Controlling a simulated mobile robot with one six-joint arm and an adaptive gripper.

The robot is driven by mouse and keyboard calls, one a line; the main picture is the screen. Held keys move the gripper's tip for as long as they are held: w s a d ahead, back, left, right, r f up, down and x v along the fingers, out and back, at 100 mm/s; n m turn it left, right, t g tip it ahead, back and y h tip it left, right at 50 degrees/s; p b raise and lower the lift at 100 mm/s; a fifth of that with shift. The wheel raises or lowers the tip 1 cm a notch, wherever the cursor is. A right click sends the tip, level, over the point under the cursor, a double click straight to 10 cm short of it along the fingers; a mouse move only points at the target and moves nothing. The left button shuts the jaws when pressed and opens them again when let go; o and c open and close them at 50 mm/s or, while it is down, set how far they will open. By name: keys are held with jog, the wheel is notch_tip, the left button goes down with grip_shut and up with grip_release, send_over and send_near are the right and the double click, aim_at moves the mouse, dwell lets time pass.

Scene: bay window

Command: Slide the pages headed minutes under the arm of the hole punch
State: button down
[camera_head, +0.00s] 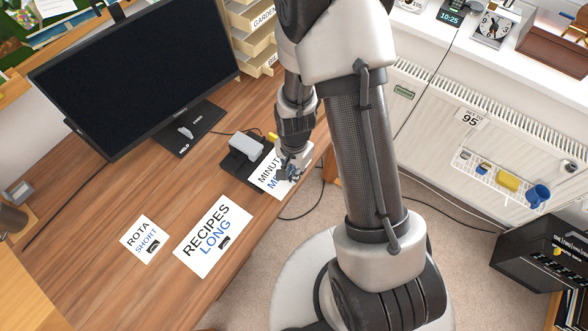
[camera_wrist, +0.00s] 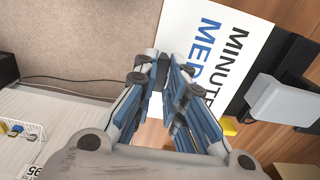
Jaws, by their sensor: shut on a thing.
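The white pages headed MINUTES (camera_head: 265,181), with a second blue line partly covered, lie at the desk's right edge beside the hole punch. They also show in the wrist view (camera_wrist: 195,18). The hole punch has a black base (camera_head: 233,168) and a light grey arm (camera_head: 246,146); in the wrist view its grey arm (camera_wrist: 283,100) is at the right. The pages' edge meets the black base, and I cannot tell whether any of it is under the arm. My gripper (camera_head: 288,172) is shut on the pages near the desk edge; its fingers (camera_wrist: 162,72) hide part of them.
RECIPES LONG pages (camera_head: 214,236) and smaller ROTA SHORT pages (camera_head: 144,240) lie on the desk to the left. A monitor (camera_head: 140,75) stands behind, with a HELD label on its base. A drawer unit (camera_head: 253,35) is at the back. A radiator (camera_head: 480,130) is to the right.

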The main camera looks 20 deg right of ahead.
aim_at(278, 166)
jog(key=shift+w+a+f+b, duration=0.1)
jog(key=shift+f+b, duration=0.25)
jog(key=shift+f, duration=0.25)
jog(key=shift+w+a+f+b, duration=0.1)
jog(key=shift+f+b, duration=0.25)
jog(key=shift+f, duration=0.2)
jog(key=shift+w+a+r, duration=0.1)
jog(key=shift+w+a, duration=0.25)
jog(key=shift+w, duration=0.2)
jog(key=shift+w+a, duration=0.75)
jog(key=shift+w, duration=0.2)
jog(key=shift+w+a+f, duration=0.2)
jog(key=shift+w+a, duration=0.15)
jog(key=shift+w, duration=0.15)
jog(key=c, duration=1.6)
grip_release()
jog(key=shift+o, duration=0.2)
jog(key=shift+r, duration=0.1)
jog(key=shift+r+p, duration=2.65)
jog(key=shift+r, duration=0.8)
